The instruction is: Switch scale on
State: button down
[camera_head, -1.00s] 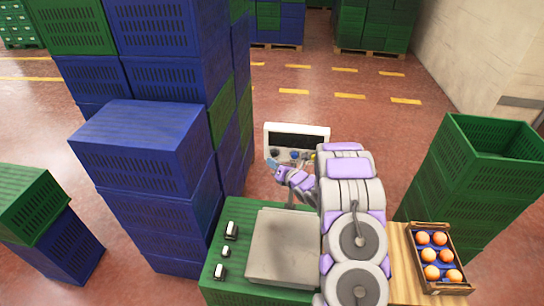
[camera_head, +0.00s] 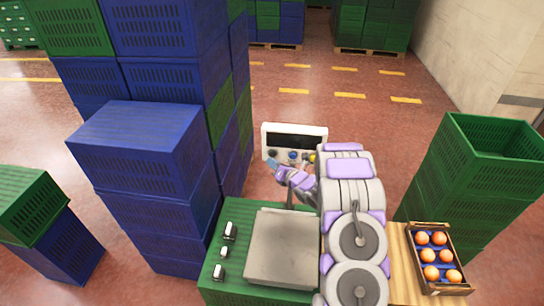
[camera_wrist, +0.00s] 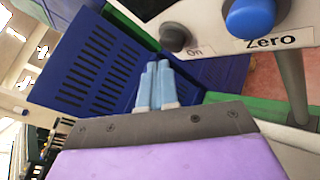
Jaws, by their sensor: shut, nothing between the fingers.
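The scale has a grey weighing plate (camera_head: 285,245) and a white control panel (camera_head: 318,131) with a dark display (camera_head: 296,142), standing behind the plate. In the wrist view a dark grey knob (camera_wrist: 174,38) sits above the label "On", and a larger blue knob (camera_wrist: 250,16) sits above the label "Zero". My gripper (camera_wrist: 155,68) has its light blue fingers shut together and empty. The fingertips lie just below and left of the grey knob in the picture; whether they touch it, I cannot tell. In the head view my gripper (camera_head: 272,164) is at the panel's lower left.
The scale stands on green crates (camera_head: 236,212), with small weights (camera_head: 230,231) left of the plate. A wooden box (camera_head: 416,228) of oranges (camera_head: 430,255) is at right. Blue crates (camera_head: 145,150) are stacked close on the left, green crates (camera_head: 452,205) on the right.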

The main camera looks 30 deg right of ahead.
jog(key=shift+d, duration=0.15)
jog(key=shift+a, duration=0.3)
jog(key=shift+d, duration=0.2)
jog(key=shift+w+d+b, duration=0.3)
jog(key=shift+b, duration=0.3)
jog(key=shift+a, duration=0.1)
